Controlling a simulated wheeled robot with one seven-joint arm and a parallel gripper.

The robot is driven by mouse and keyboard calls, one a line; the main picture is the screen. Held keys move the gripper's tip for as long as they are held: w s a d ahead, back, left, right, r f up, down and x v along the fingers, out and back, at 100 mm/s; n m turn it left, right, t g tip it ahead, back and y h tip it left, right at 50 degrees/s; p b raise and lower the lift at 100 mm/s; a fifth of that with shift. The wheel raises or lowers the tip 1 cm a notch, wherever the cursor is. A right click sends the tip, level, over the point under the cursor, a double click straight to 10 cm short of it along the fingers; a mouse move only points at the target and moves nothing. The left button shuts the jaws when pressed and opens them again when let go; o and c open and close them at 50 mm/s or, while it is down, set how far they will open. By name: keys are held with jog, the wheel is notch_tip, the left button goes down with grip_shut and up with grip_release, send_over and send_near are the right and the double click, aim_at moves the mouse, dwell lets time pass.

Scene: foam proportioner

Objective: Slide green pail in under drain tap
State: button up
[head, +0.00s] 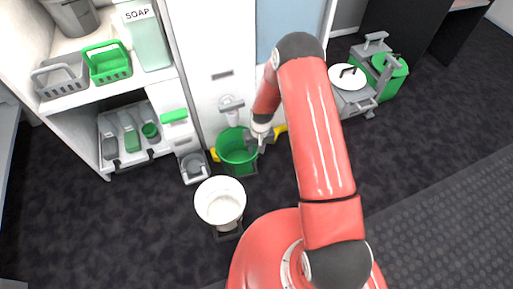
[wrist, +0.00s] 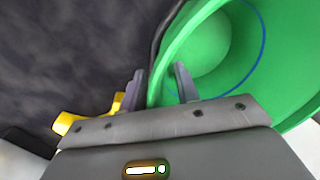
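The green pail (head: 232,155) stands on the floor against the white cabinet front. The grey drain tap (head: 231,104) is on that front, just above the pail's back side. My gripper (head: 262,138) is at the pail's right rim. In the wrist view, my gripper (wrist: 160,80) straddles the pail's wall, one finger outside and one inside. The fingers are apart, with space beside the wall. The green pail (wrist: 240,75) shows its open inside with a blue line around it. A dark handle or strap runs along its outside.
Yellow pieces (head: 280,130) flank the pail near the floor. A white bucket (head: 220,203) stands in front of it, and a small grey container (head: 194,168) stands to its left. Dark floor is free at front left.

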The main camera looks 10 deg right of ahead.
jog(key=r, duration=0.2)
jog(key=r+p, duration=0.1)
jog(key=r, duration=0.4)
jog(key=shift+d+r, duration=0.35)
jog(key=shift+r, duration=0.05)
